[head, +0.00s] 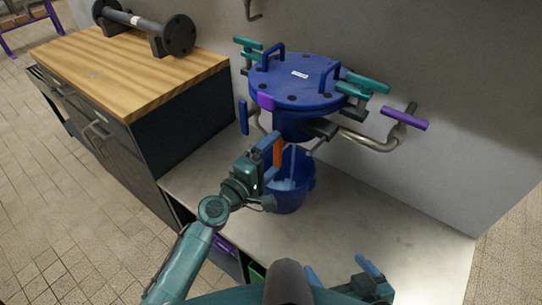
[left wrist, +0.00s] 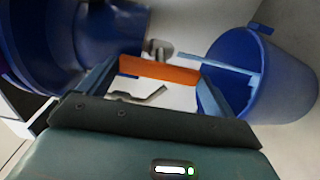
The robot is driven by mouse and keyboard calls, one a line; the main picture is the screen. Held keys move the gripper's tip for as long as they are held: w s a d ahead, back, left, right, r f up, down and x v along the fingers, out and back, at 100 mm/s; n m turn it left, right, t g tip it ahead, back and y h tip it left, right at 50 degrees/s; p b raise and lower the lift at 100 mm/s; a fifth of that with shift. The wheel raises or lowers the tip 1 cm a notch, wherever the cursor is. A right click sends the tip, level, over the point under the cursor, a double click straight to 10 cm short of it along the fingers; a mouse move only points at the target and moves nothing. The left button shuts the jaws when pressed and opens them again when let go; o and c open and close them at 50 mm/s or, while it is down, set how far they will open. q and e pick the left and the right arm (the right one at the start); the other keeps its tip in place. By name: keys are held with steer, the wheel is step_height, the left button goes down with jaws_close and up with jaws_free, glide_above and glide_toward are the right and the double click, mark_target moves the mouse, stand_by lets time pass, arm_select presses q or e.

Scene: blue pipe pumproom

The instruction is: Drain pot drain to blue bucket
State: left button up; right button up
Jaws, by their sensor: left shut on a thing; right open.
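The blue pot (head: 300,95) has a bolted lid and stands against the back wall; part of its body shows in the left wrist view (left wrist: 110,35). Below it is an orange drain handle (head: 278,152). My left gripper (head: 272,151) is shut on this handle, which lies between its fingers in the left wrist view (left wrist: 160,71). The blue bucket (head: 292,200) stands on the pale surface beneath the pot, just right of the left gripper; it also shows in the left wrist view (left wrist: 285,85). I cannot see liquid flowing. My right gripper (head: 340,274) is open and empty at the bottom edge.
Teal handles (head: 367,86) and a purple-handled pipe valve (head: 404,119) stick out around the pot. A wooden-topped cabinet (head: 125,75) with a dark flanged pipe (head: 150,25) stands at the left. The pale surface (head: 390,215) right of the bucket is clear.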

stand_by(0.4)
arm_select(q)
steer(key=o, duration=0.7)
steer(key=b+v, duration=0.1)
steer(key=v, duration=1.2)
steer(key=shift+b, duration=0.35)
